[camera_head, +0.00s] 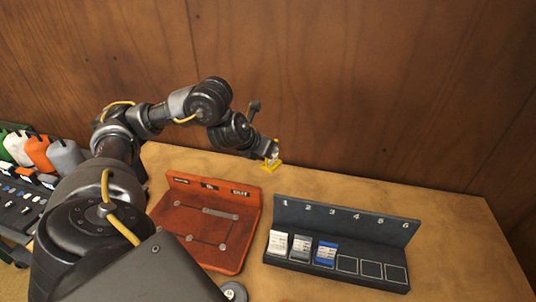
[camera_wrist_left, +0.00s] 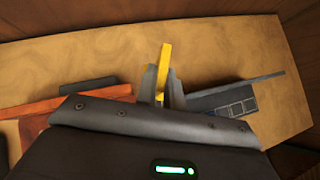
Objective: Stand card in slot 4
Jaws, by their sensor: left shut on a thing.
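My left gripper (camera_head: 270,153) is shut on a yellow card (camera_head: 271,166). It holds the card near the back of the table, behind and left of the dark rack. The card also shows between the fingers in the left wrist view (camera_wrist_left: 165,58). The dark rack (camera_head: 345,222) has a numbered back wall and stands at the table's right. White, grey and blue cards stand in its first three slots. Slot 4 (camera_head: 346,264) is an empty outlined square just right of the blue card (camera_head: 325,253). My right gripper is not in view.
A red-orange board (camera_head: 175,222) with a raised back lies left of the rack. A row of white, orange and grey items (camera_head: 38,152) stands at the far left. The wooden table (camera_head: 440,205) is bare behind and right of the rack; a wood wall closes the back.

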